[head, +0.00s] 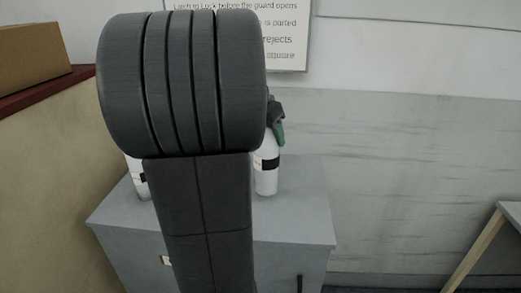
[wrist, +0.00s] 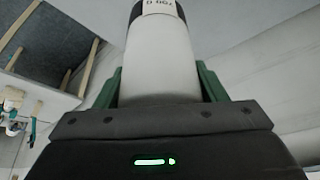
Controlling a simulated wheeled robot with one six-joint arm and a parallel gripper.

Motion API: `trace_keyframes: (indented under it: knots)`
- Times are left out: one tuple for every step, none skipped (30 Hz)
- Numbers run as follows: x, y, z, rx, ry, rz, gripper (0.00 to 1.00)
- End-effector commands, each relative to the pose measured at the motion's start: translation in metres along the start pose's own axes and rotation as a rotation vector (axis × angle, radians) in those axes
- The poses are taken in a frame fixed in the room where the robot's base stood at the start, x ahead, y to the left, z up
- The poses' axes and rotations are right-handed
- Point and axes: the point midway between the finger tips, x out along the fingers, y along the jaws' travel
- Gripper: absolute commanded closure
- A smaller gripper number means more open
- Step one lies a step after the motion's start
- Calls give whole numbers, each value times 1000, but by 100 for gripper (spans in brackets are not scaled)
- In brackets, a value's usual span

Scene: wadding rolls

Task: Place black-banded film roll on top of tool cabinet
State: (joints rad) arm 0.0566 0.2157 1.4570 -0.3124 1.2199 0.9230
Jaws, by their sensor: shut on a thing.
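A white film roll with a black band (head: 266,178) is in my gripper (head: 276,125), whose dark body and green finger show partly behind my arm in the head view. In the wrist view the roll (wrist: 163,65) stands between the two green fingers of my gripper (wrist: 160,85), with a printed label and a black part at its far end. The grey tool cabinet (head: 295,225) is below. The roll hangs upright in front of or over its top; I cannot tell whether its lower end touches. My arm hides the cabinet's middle.
Another white object with a dark band (head: 137,178) shows on the cabinet's left side, mostly hidden by my arm. A cardboard box (head: 30,52) sits on a ledge at upper left. A wooden-legged table (head: 508,214) is at right. A sign (head: 290,40) hangs behind.

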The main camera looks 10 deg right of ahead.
Motion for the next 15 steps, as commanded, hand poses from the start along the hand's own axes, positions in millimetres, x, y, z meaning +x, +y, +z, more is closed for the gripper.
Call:
trace_keyframes:
  knots:
    - [2,0,1,0,2,0,100]
    - [4,0,1,-1,2,0,100]
    - [7,0,2,-1,2,0,100]
    - [10,0,4,-1,2,-1,100]
    - [13,0,5,-1,1,0,100]
    - [18,0,8,-1,0,0,100]
    - [22,0,9,0,1,0,100]
    - [26,0,11,0,0,1,100]
    - [31,0,12,0,1,-1,100]
    - [33,0,14,0,1,-1,100]
    - [36,0,15,-1,1,-1,100]
    - [38,0,16,0,2,-2,100]
    - [39,0,16,0,2,-2,100]
    - [40,0,16,0,2,-2,100]
    - [40,0,16,0,3,-3,100]
